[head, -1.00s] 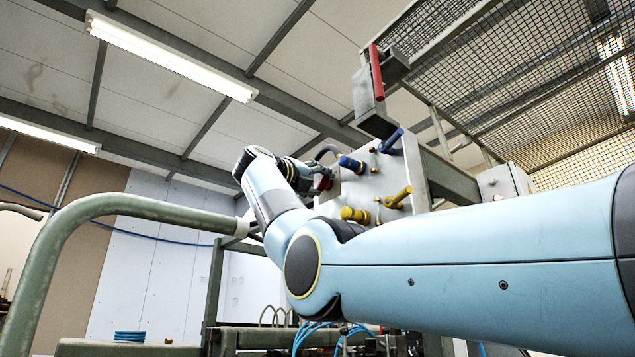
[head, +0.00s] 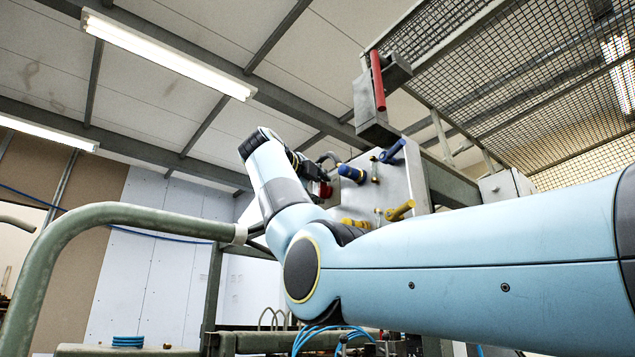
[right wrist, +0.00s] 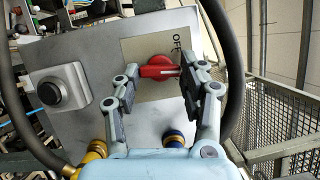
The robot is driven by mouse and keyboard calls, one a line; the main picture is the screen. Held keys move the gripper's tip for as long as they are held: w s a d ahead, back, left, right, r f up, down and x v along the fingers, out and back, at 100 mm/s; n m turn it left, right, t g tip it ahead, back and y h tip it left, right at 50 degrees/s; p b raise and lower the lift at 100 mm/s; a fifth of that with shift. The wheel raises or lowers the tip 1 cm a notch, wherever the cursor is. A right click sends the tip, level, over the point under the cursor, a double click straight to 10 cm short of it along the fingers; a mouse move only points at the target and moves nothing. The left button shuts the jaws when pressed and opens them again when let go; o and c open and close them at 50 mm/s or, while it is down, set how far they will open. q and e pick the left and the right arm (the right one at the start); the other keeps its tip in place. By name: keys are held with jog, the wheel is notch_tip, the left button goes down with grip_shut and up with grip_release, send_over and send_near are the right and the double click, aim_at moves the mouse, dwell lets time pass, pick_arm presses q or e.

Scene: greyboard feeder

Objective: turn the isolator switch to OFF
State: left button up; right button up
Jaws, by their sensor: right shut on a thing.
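The isolator switch (right wrist: 158,69) has a red handle on a beige plate (right wrist: 148,48) on the grey panel. In the right wrist view the handle lies nearly level across the picture. The letters OFF show on the plate above its right end. My right gripper (right wrist: 160,73) is shut on the red handle, one finger at each end. In the head view the red switch (head: 326,190) is partly hidden at the panel's left edge, with my right gripper (head: 309,172) against it. My left gripper is not in view.
Blue (head: 351,173) and yellow (head: 400,211) handles stick out of the panel (head: 395,180) beside the switch. A grey box with a black knob (right wrist: 48,93) is left of it in the wrist view. A red lever (head: 377,80) stands above. Black hoses and a mesh guard (right wrist: 283,120) flank the panel.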

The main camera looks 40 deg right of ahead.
jog(key=shift+r+n+y+p, duration=0.25)
jog(key=shift+n+y+p, duration=0.15)
jog(key=shift+n+p, duration=0.45)
jog(key=n+g+p, duration=0.1)
jog(key=n+p, duration=0.1)
jog(key=p, duration=0.1)
jog(key=n+g+y+p, duration=0.1)
jog(key=n+p, duration=0.2)
jog(key=shift+w+r+y, duration=0.1)
jog(key=shift+r+y, duration=0.05)
jog(key=shift+y, duration=0.15)
jog(key=shift+n+g+p, duration=0.5)
jog(key=shift+n+p, duration=0.65)
jog(key=shift+p, duration=0.1)
jog(key=shift+f, duration=0.2)
jog(key=o, duration=1.2)
jog(key=shift+w, duration=0.1)
jog(key=shift+c, duration=0.2)
jog(key=shift+r, duration=0.1)
jog(key=shift+a, duration=0.15)
jog(key=v, duration=1.2)
